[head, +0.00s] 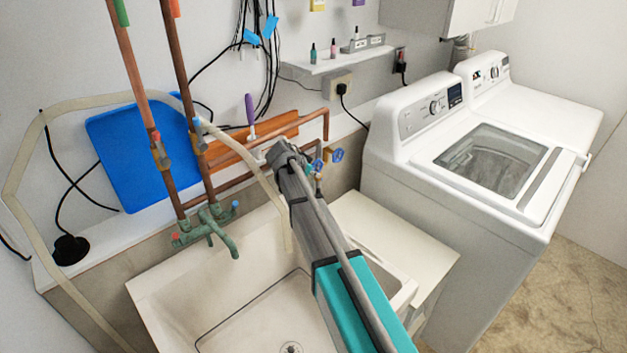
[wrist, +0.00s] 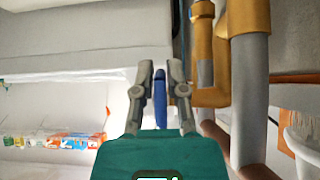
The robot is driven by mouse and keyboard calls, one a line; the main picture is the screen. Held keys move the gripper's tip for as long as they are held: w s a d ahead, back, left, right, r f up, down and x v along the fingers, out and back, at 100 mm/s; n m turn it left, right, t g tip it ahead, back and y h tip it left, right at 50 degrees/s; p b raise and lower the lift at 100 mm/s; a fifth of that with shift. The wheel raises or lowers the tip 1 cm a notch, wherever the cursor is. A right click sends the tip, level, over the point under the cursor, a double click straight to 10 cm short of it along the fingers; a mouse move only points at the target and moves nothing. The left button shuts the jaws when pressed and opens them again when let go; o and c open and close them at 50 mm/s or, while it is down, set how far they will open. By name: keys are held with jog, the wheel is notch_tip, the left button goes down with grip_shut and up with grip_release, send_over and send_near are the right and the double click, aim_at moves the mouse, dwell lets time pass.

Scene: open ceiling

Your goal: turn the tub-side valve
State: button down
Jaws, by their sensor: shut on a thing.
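Blue valve handles (head: 337,155) sit on the copper pipes behind the tub and washer, just right of my arm's end in the head view. In the wrist view, a blue valve handle (wrist: 160,91) stands upright between the two grey fingers of my gripper (wrist: 160,73), which is shut on it. I cannot tell from the pictures which blue handle is the tub-side valve. The white utility tub (head: 170,310) lies below and left of my arm.
A green faucet (head: 212,228), a pale hose (head: 80,103) and a blue board (head: 140,150) are left of my arm. A white washer (head: 450,180) stands to the right.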

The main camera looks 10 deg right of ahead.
jog(key=shift+f+t+h+b, duration=0.35)
jog(key=shift+h+b, duration=0.25)
jog(key=shift+b, duration=0.25)
jog(key=shift+r, duration=0.15)
jog(key=shift+w+d, duration=0.1)
jog(key=c, duration=0.7)
grip_release()
jog(key=shift+r+p, duration=0.25)
jog(key=shift+p, duration=0.4)
